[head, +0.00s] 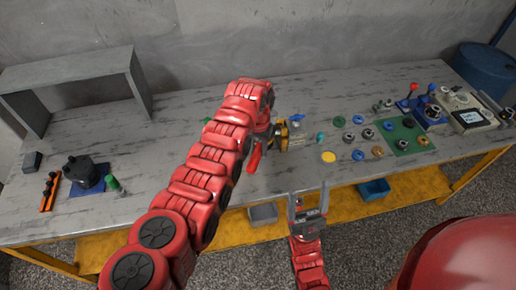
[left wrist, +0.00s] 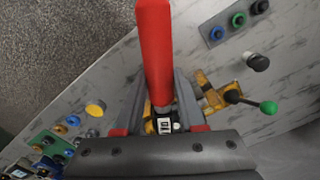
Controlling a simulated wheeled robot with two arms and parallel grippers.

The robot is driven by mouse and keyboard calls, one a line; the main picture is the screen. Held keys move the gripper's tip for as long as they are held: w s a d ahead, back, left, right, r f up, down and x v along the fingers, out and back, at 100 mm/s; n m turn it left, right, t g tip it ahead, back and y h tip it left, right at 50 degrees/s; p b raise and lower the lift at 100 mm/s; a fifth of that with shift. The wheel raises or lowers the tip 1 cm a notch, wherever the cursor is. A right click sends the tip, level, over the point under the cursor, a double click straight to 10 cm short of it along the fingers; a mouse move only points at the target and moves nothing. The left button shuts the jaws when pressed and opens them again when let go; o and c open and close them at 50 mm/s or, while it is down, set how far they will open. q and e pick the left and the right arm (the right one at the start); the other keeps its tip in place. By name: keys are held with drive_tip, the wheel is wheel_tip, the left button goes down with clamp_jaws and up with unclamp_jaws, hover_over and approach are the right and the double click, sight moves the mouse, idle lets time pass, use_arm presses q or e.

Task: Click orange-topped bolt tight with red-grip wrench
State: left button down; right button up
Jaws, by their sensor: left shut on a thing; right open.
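My left gripper (left wrist: 160,104) is shut on the red-grip wrench (left wrist: 155,45). In the left wrist view the red grip stretches up from between the fingers, and a small display shows at its lower end. In the head view the wrench's red grip (head: 254,157) hangs beside my left arm's end, which mostly hides the gripper. A yellow and black fixture (head: 282,137) is just right of it; its yellow part also shows in the left wrist view (left wrist: 214,98). I cannot make out the orange-topped bolt. My right gripper (head: 308,203) is open and empty at the table's front edge.
Several coloured buttons and knobs, a green plate (head: 403,134) and a device with a screen (head: 468,116) fill the table's right side. A grey shelf (head: 75,78) stands at the back left. A black fixture (head: 86,172) is at the left.

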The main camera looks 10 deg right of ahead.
use_arm(q)
drive_tip(key=shift+s, duration=0.1)
idle(0.6)
drive_tip(key=shift+a+f+p, duration=0.1)
drive_tip(key=shift+f+p, duration=0.1)
drive_tip(key=shift+p, duration=0.2)
drive_tip(key=shift+b, duration=0.45)
drive_tip(key=shift+s+f+b, duration=0.2)
drive_tip(key=shift+f+b, duration=0.5)
drive_tip(key=shift+f, duration=0.35)
drive_tip(key=shift+w+r, duration=0.1)
drive_tip(key=shift+r, duration=0.05)
idle(0.4)
